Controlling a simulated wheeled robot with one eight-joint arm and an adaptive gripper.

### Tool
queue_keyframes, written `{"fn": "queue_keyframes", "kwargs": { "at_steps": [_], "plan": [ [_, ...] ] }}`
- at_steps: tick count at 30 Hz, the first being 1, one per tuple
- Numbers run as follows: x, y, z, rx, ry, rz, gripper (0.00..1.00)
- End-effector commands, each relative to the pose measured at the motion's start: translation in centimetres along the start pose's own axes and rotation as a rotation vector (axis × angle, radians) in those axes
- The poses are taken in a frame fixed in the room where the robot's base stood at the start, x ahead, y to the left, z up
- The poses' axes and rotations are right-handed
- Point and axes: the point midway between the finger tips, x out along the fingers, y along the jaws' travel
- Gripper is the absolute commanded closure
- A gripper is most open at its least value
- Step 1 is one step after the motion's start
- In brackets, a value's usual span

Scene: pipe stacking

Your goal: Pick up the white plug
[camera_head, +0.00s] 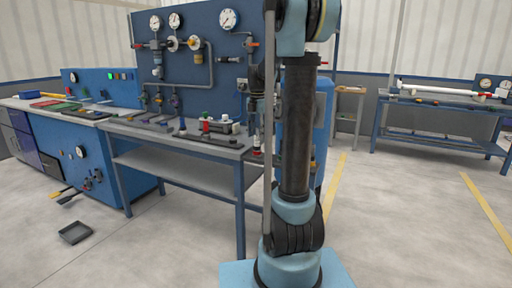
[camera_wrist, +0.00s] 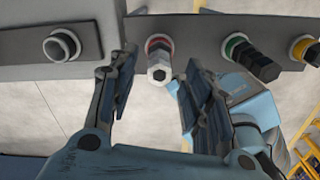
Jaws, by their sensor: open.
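In the wrist view a white plug (camera_wrist: 159,72) with a hexagonal end shows on a dark body with a red ring behind it, on a grey plate. My gripper (camera_wrist: 160,60) is open, with one dark finger on each side of the plug. Visible gaps separate the fingers from the plug on both sides in the picture, and I cannot tell the depth. In the head view my own arm covers much of the middle, and I cannot make out the gripper or the plug clearly there.
Beside the plug are a green-ringed dark fitting (camera_wrist: 251,57), a yellow-ringed fitting (camera_wrist: 306,49) and a pale pipe opening (camera_wrist: 62,46). In the head view a workbench (camera_head: 180,170) holds several parts before a blue gauge panel (camera_head: 215,75). A dark tray (camera_head: 75,233) lies on the floor.

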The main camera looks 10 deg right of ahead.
Motion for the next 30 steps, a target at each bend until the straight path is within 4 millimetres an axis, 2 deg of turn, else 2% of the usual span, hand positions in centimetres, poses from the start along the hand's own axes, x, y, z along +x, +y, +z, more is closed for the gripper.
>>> {"fn": "queue_keyframes", "kwargs": {
  "at_steps": [3, 7, 17, 23, 30],
  "plan": [
    [1.7, 0.2, 0.0, 0.0, 0.0, 0.0, 0.55],
    [3.0, 0.2, 0.0, 0.0, 0.0, 0.0, 0.55],
    [3.5, 0.2, 0.0, 0.0, 0.0, 0.0, 0.55],
    [3.5, 0.2, 0.0, 0.0, 0.0, 0.0, 1.0],
    [3.5, 0.2, 0.0, 0.0, 0.0, 0.0, 1.0]
  ]
}}
